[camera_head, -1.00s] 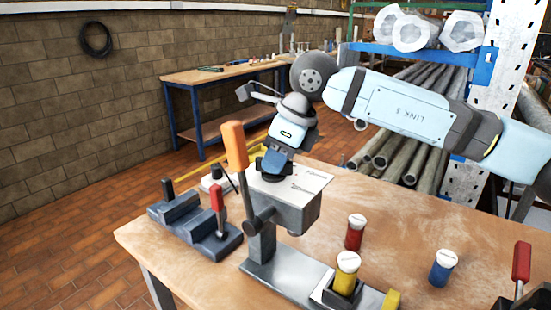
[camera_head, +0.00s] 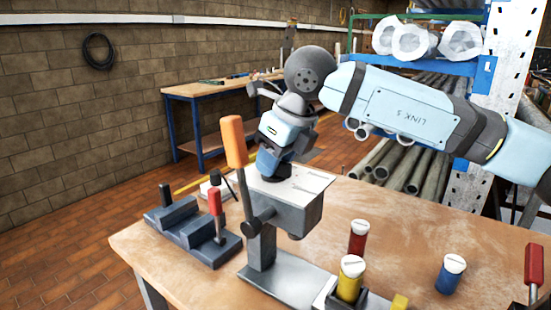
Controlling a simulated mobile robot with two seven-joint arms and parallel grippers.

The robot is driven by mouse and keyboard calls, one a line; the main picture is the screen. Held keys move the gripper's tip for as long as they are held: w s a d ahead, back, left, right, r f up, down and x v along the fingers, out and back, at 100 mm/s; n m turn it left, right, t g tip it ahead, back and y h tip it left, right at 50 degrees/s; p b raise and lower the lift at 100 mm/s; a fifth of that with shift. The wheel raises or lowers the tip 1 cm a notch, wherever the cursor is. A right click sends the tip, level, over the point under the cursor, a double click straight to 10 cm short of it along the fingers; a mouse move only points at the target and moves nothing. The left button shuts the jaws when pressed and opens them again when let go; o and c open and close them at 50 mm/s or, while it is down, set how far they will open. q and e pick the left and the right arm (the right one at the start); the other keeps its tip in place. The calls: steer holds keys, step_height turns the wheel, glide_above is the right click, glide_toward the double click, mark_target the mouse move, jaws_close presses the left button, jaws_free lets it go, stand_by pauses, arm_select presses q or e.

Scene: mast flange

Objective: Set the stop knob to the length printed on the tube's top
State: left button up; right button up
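A bench press-like device has a grey head (camera_head: 300,212) with a pale printed plate (camera_head: 305,181) on top and an orange-handled lever (camera_head: 233,142). My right gripper (camera_head: 273,172) points down onto the plate's far left part, at a dark round knob that it mostly hides. Its fingers are too small and dark to tell open from shut. A yellow tube (camera_head: 350,282) with a white top stands upright in a holder at the device's front. A red tube (camera_head: 358,238) and a blue tube (camera_head: 450,274), also white-topped, stand on the table. The print on the tops is unreadable. My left gripper is out of view.
A dark fixture (camera_head: 195,236) with a red lever sits left of the device. Another red handle (camera_head: 534,265) stands at the right edge. The wooden table (camera_head: 410,225) is clear behind the tubes. A pipe rack (camera_head: 470,180) stands behind.

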steer(key=p+v, duration=0.1)
steer(key=v, duration=1.2)
steer(key=shift+r+p, duration=0.4)
steer(key=shift+d, duration=0.1)
